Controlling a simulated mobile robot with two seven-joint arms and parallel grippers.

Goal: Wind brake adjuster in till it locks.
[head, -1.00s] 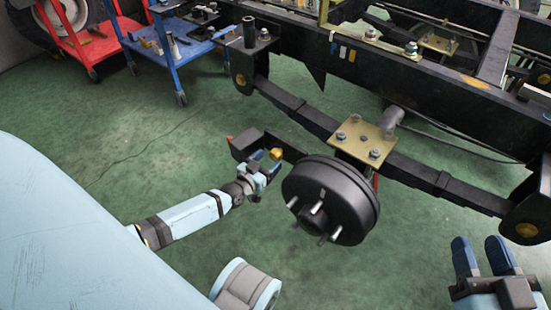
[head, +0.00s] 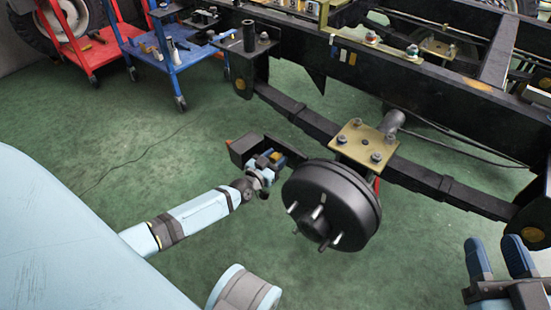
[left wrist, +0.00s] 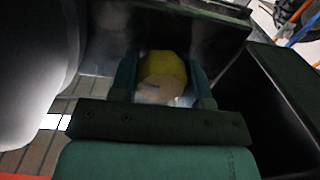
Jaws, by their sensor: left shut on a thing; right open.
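The brake adjuster is a yellow knob (left wrist: 160,68) in the left wrist view, with a paler front face. My left gripper (left wrist: 163,80) is shut on it, one finger on each side. In the head view my left gripper (head: 270,158) is at the dark bracket (head: 243,148) left of the black brake drum (head: 322,200), and its fingers mostly cover the knob. The drum has several bright studs and sits below a brass-coloured plate (head: 352,150) on the leaf spring. My right gripper (head: 503,258) is open and empty at the lower right.
The black chassis rail (head: 400,80) and leaf spring (head: 300,112) run across the upper right. A blue cart (head: 190,55) and a red cart (head: 92,52) stand at the back left. The green floor (head: 120,145) is clear left of my left arm.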

